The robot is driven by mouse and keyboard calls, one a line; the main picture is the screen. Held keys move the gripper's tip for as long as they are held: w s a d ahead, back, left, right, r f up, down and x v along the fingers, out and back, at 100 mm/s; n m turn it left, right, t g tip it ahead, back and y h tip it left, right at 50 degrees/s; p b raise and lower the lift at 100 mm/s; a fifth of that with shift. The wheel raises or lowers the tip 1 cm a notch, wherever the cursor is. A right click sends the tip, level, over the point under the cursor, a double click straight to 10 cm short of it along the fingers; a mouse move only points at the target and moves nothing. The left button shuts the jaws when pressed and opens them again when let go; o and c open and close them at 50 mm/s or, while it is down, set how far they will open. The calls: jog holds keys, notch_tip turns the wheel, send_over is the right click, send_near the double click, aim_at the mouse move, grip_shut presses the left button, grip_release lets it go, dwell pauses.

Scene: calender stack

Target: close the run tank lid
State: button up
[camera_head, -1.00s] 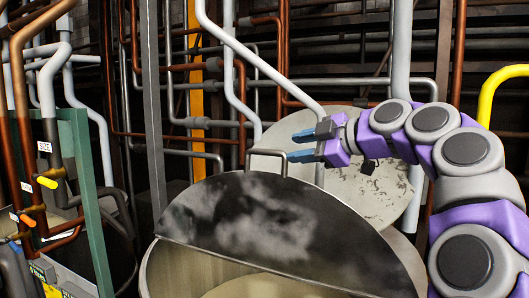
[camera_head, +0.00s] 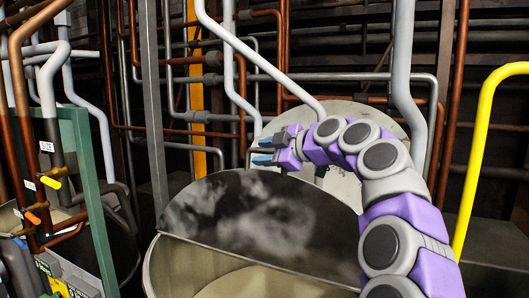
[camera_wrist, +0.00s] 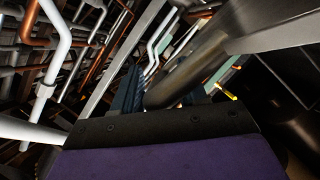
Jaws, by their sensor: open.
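The run tank (camera_head: 160,268) stands at the bottom middle of the head view, its front part open so that its pale inside shows. A dark, shiny half-round lid (camera_head: 250,212) lies over its back part, with its straight edge across the opening. My gripper (camera_head: 258,151) is open at the far edge of this lid, where a thin grey handle (camera_head: 249,153) shows in part. In the wrist view a grey-brown bar (camera_wrist: 190,72) runs close in front of the fingers. Whether it touches them I cannot tell. My arm hides the lid's right side.
A pale round disc (camera_head: 345,110) stands behind the gripper, partly hidden by my arm. Grey and copper pipes (camera_head: 240,95) fill the back. A green frame (camera_head: 90,190) with valves stands at left, and a yellow rail (camera_head: 478,150) at right.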

jog(key=shift+c, duration=0.4)
grip_shut()
jog(key=shift+s+f+b, duration=0.1)
jog(key=shift+f+b, duration=0.05)
jog(key=shift+b, duration=0.2)
